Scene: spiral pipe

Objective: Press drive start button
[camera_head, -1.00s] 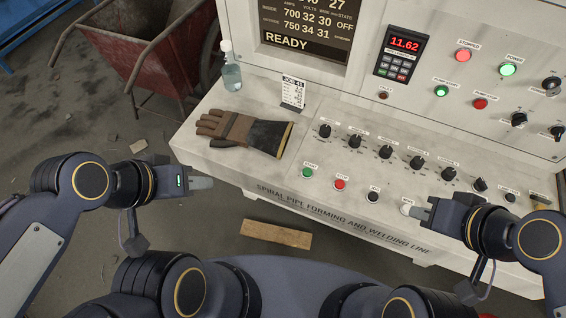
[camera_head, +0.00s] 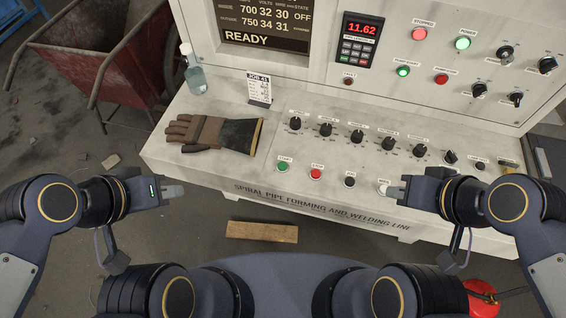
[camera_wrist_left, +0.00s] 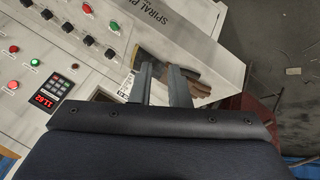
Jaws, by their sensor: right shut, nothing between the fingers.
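The green start button (camera_head: 282,167) is on the front of the sloped console desk, left of the red stop button (camera_head: 316,174). It also shows as a green dot in the left wrist view (camera_wrist_left: 114,26). My left gripper (camera_head: 178,191) is in front of the console's left end, apart from it and left of the green button. Its two fingers stand apart and empty in the left wrist view (camera_wrist_left: 160,80). My right gripper (camera_head: 391,192) is shut and empty, close to the white button (camera_head: 383,190) at the desk's front edge. I cannot tell whether it touches that button.
A brown work glove (camera_head: 215,134), a job card (camera_head: 259,88) and a clear bottle (camera_head: 195,75) are on the desk. Black knobs (camera_head: 357,136) line it. The upright panel has more buttons and a READY screen (camera_head: 265,25). A wooden board (camera_head: 262,231) lies on the floor.

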